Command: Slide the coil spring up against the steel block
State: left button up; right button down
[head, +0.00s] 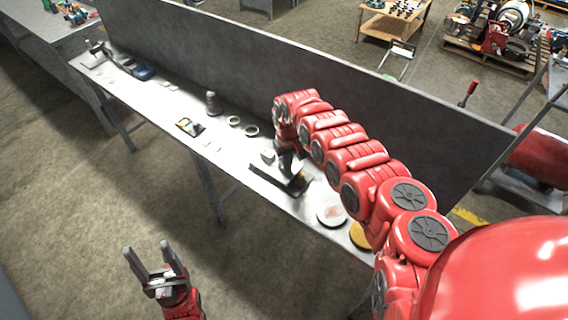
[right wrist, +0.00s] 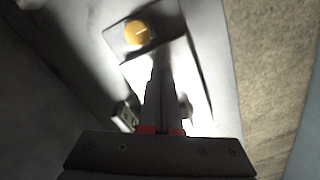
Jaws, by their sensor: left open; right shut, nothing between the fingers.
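My right gripper (head: 289,176) is shut with nothing between its fingers. It points down over a dark tray-like piece (head: 266,184) on the long bench. A small grey block (head: 268,156), likely the steel block, stands just left of it. I cannot make out the coil spring for certain; a grey upright piece (head: 211,102) farther along the bench is too small to identify. In the right wrist view the shut fingers (right wrist: 161,75) reach over a bright surface, with a dark plate bearing a yellow disc (right wrist: 137,33) beyond. My left gripper (head: 147,248) is open and empty above the floor.
A tall grey panel (head: 330,85) runs along the back of the bench (head: 165,105). Two rings (head: 251,131), a small yellow-and-dark item (head: 189,126) and a pale round disc (head: 331,212) lie on it. The floor in front is clear.

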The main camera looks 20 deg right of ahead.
jog(key=shift+w+a+b, duration=0.65)
jog(key=shift+w+b, duration=0.25)
jog(key=shift+b, duration=2.05)
dwell(2.0)
jog(key=shift+s+d+p, duration=0.35)
jog(key=shift+s+p, duration=0.1)
jog(key=shift+p, duration=1.35)
notch_tip(320, 180, up, 8)
jog(key=p, duration=0.7)
